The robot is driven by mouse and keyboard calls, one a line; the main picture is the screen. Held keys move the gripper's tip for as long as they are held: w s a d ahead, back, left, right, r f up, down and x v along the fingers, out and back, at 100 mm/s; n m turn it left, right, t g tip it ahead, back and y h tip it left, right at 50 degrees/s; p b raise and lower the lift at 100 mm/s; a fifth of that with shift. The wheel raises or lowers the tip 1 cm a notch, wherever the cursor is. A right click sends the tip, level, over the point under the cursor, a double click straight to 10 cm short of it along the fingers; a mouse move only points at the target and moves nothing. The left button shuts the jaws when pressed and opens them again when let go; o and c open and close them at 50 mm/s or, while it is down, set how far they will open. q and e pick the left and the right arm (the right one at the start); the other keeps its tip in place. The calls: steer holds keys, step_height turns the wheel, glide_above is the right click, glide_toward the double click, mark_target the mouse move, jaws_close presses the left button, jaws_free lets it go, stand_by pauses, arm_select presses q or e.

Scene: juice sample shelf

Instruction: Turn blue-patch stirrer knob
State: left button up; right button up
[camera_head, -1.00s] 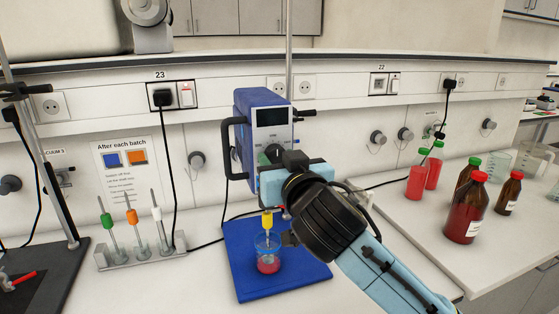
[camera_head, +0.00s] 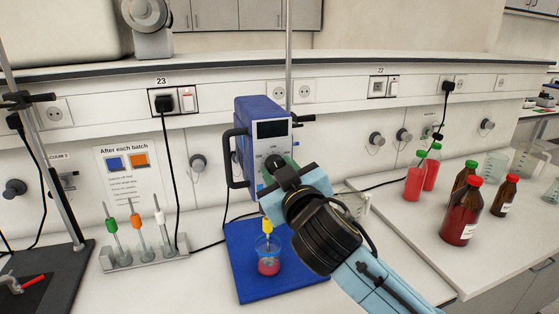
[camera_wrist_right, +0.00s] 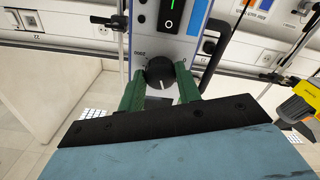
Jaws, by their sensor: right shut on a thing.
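The blue stirrer (camera_head: 243,140) stands behind the blue mat, with a dark display on its front. Its black round knob (camera_wrist_right: 159,72) shows in the right wrist view, with a pale pointer line and a "0" mark to its right. My right gripper (camera_wrist_right: 160,80) has its green fingers on both sides of the knob, shut on it. A beaker (camera_head: 268,260) with red liquid stands on the mat below, under a yellow-topped stirring rod (camera_head: 267,226). My left gripper is not in view.
A blue mat (camera_head: 250,288) lies under the beaker. A rack (camera_head: 140,259) with green, orange and white stirring rods stands at left, below an "After each batch" sign (camera_head: 127,170). Red-capped bottles (camera_head: 463,215) stand at right. A black cable (camera_head: 172,190) hangs behind.

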steer(key=n+p, duration=0.3)
steer(key=n, duration=0.1)
steer(key=shift+r+p, duration=0.15)
steer(key=shift+p, duration=0.2)
steer(key=shift+n+p, duration=1.1)
steer(key=shift+n, duration=0.6)
steer(key=o, duration=1)
steer(key=b+v, duration=0.1)
steer(key=v, duration=1.2)
steer(key=shift+s+b, duration=0.2)
steer(key=shift+b, duration=0.2)
steer(key=shift+d, duration=0.15)
